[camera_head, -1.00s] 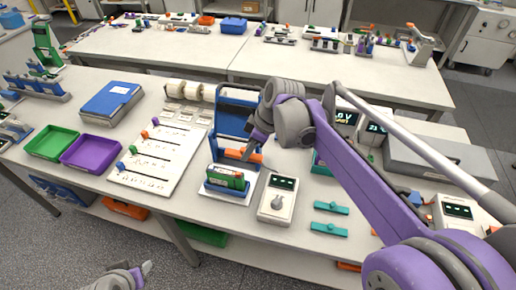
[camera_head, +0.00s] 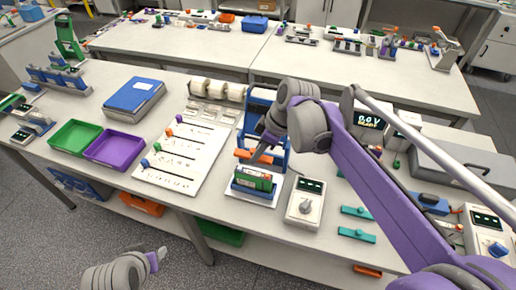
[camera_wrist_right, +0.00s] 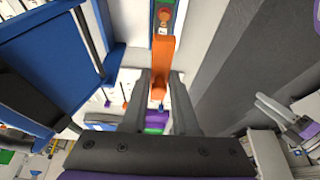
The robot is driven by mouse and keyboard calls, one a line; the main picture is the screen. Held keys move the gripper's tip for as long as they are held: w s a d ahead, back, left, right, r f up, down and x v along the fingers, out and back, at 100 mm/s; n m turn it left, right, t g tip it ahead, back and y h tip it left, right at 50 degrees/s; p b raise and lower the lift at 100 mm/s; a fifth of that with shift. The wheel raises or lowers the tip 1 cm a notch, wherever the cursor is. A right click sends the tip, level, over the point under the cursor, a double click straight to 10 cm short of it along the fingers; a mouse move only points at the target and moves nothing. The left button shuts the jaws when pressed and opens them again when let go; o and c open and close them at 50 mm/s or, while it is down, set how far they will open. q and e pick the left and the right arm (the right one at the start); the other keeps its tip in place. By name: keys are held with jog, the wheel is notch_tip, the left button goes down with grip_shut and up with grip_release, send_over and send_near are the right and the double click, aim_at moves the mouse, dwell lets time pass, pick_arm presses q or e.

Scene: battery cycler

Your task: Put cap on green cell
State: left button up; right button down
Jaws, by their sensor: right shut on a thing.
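The green cell (camera_head: 253,178) lies in a blue holder (camera_head: 260,193) on a white plate near the front edge of the table. My right gripper (camera_head: 264,152) is just above and behind the cell, shut on an orange bar-shaped cap (camera_head: 243,154). In the right wrist view the cap (camera_wrist_right: 162,62) sits between the fingers, and a green part with a coppery round end shows beyond it. Whether cap and cell touch I cannot tell. My left gripper (camera_head: 157,258) is low at the bottom, off the table; its jaw opening is unclear.
A blue frame (camera_head: 262,97) stands right behind the holder. A grey meter with a knob (camera_head: 305,203) is close on the right, with teal bars (camera_head: 357,234) beyond it. A white board with coloured pegs (camera_head: 185,158) and green and purple trays (camera_head: 115,147) lie left.

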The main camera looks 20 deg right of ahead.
notch_tip(320, 180, down, 5)
jog(key=shift+s+r+b, duration=0.1)
jog(key=shift+r+b, duration=0.05)
jog(key=shift+b, duration=0.9)
pick_arm(q)
jog(key=shift+s+f, duration=0.35)
jog(key=shift+f, duration=0.35)
jog(key=shift+s+f, duration=0.3)
jog(key=shift+f, duration=0.35)
jog(key=shift+s+f, duration=0.35)
jog(key=shift+f, duration=0.35)
pick_arm(e)
jog(key=shift+f, duration=0.45)
jog(key=shift+f, duration=0.2)
pick_arm(q)
jog(key=shift+s+f+b, duration=0.1)
jog(key=shift+f+b, duration=0.15)
jog(key=shift+b, duration=0.1)
pick_arm(e)
jog(key=shift+f, duration=0.4)
jog(key=shift+c, duration=0.6)
grip_release()
pick_arm(q)
jog(key=shift+r, duration=0.1)
pick_arm(e)
jog(key=shift+r, duration=0.1)
